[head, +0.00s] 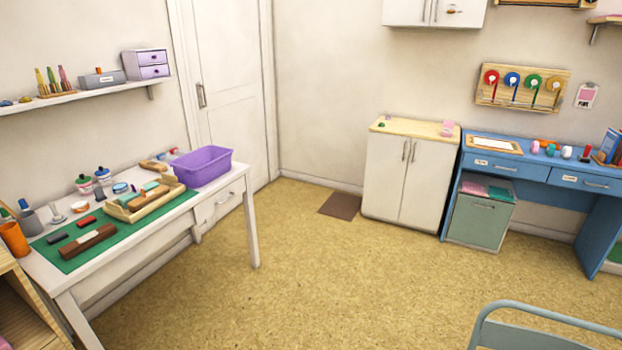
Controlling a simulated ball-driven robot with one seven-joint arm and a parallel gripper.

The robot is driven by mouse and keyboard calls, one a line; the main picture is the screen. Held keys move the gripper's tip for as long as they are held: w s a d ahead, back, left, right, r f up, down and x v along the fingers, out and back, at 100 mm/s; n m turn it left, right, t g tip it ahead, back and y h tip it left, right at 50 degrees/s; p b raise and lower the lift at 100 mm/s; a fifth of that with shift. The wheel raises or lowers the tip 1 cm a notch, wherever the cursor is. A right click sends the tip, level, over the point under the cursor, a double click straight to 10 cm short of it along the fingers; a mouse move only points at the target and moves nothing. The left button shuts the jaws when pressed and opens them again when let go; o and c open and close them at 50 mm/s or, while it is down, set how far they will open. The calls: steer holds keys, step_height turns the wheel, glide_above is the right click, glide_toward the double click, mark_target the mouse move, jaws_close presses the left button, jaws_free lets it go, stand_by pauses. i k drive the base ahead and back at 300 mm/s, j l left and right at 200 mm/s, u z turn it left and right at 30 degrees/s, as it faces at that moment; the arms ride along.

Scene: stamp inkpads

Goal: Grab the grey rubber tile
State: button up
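A small dark grey block (57,238), which looks like the grey rubber tile, lies flat on the green mat (125,238) on the white table at the left. A red piece (86,221) lies on the mat behind it and to its right. A long brown wooden block (88,241) lies just in front of it and to its right, apart from it as far as I can tell. My gripper is not in view.
The white table (235,193) also holds a wooden tray (120,212) of coloured pieces, a purple bin (203,167), an orange cup (14,239) and several jars. A wooden unit (22,300) stands at the near left. A grey-green chair (545,318) is at the lower right. Mid-floor is clear.

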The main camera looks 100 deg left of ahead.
mark_target(56, 238)
steer(key=u, duration=4.2)
